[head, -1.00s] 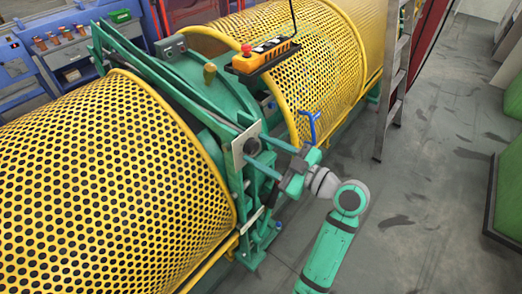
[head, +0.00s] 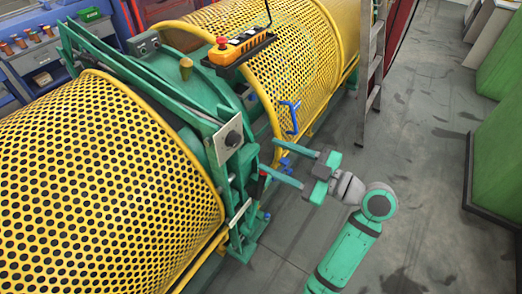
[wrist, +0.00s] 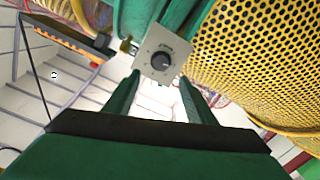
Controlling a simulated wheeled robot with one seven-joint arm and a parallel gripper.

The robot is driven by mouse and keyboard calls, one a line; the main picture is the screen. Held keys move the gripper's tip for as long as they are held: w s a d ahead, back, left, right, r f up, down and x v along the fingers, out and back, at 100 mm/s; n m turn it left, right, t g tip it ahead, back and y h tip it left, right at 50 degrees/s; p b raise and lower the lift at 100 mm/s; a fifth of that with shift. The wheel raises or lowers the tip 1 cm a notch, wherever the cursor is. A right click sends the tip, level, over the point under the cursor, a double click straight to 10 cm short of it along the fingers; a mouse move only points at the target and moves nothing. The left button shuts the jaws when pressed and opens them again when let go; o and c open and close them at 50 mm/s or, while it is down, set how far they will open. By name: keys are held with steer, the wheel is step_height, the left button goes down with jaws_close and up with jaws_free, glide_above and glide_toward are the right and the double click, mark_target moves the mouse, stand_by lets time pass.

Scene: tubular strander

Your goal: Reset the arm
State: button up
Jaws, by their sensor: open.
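My gripper (head: 288,163) is open and empty, with its two green fingers pointing left toward the machine. In the wrist view the open fingers (wrist: 160,95) reach up on either side of the plate's lower edge. A pale square plate with a dark round knob (head: 233,139) is on the green machine frame, to the left of my gripper and apart from it. The same knob (wrist: 162,61) shows in the wrist view just beyond the fingertips.
Yellow perforated guards (head: 100,190) flank the green frame. A blue handle (head: 291,115) is just above my gripper. A ladder (head: 370,70) stands at the right. Grey floor (head: 425,150) is open to the right.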

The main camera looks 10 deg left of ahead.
steer(key=shift+s+d, duration=0.15)
steer(key=shift+d, duration=0.45)
step_height(320, 180, down, 15)
steer(key=w+a+m+t+h, duration=0.1)
steer(key=m+t+h, duration=0.45)
steer(key=m, duration=0.55)
steer(key=s+d+f+m+t+h, duration=0.25)
steer(key=s+f+m+h, duration=0.4)
steer(key=f, duration=0.55)
steer(key=s+d+f+m+h, duration=0.1)
steer(key=s+d+h, duration=0.1)
steer(key=s, duration=0.6)
steer(key=s+d+f+m+h, duration=0.1)
steer(key=s+d+f+h, duration=0.15)
steer(key=s, duration=0.45)
steer(key=s+r+t, duration=0.2)
steer(key=s+r, duration=0.6)
steer(key=s, duration=0.3)
steer(key=shift+s+a+r+n, duration=0.15)
steer(key=shift+s+a+n, duration=0.15)
steer(key=shift+n, duration=0.15)
